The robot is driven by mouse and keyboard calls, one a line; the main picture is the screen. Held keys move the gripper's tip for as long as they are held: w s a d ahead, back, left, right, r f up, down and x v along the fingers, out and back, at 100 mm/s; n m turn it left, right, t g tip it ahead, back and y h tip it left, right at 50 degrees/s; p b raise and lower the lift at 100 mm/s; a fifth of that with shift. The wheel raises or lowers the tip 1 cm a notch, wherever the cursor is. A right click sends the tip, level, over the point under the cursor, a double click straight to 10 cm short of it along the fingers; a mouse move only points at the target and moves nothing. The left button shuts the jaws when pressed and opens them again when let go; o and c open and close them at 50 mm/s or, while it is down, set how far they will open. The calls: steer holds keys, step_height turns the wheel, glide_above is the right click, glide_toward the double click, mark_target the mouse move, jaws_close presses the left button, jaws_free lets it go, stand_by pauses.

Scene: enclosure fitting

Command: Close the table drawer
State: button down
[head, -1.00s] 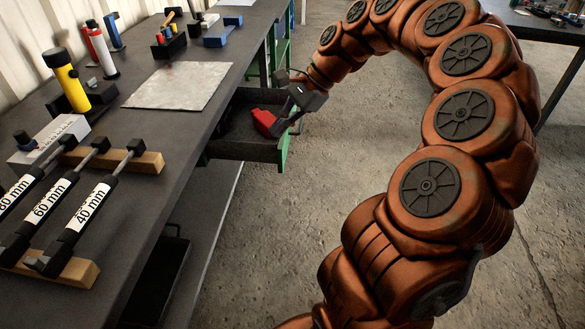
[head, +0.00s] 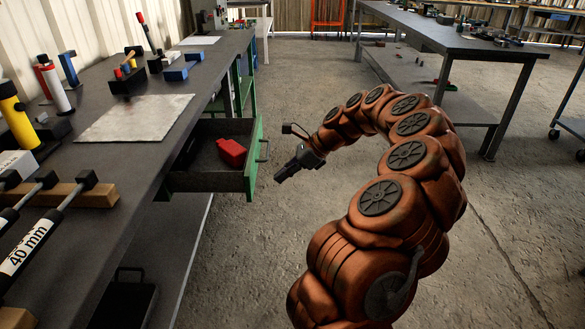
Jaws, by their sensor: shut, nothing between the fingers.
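The table drawer (head: 215,183) stands pulled out from the right side of the workbench (head: 105,205). Its green front panel (head: 253,155) carries a dark handle (head: 264,151) on the outer face. A red object (head: 231,152), perhaps a small can, lies inside the drawer. My gripper (head: 281,177) is shut and empty. In the picture it is just right of the drawer front, near the handle and a little below it, apart from the drawer.
Another table (head: 450,40) stands at the back right. The concrete floor (head: 255,265) right of the drawer is clear.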

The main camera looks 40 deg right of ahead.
mark_target(252, 188)
steer(key=w+a+f, duration=0.2)
steer(key=w+a, duration=0.1)
steer(key=shift+a+f, duration=0.1)
steer(key=shift+a, duration=0.15)
steer(key=shift+w+a+b, duration=0.3)
steer(key=shift+w+a, duration=0.2)
steer(key=shift+a, duration=0.05)
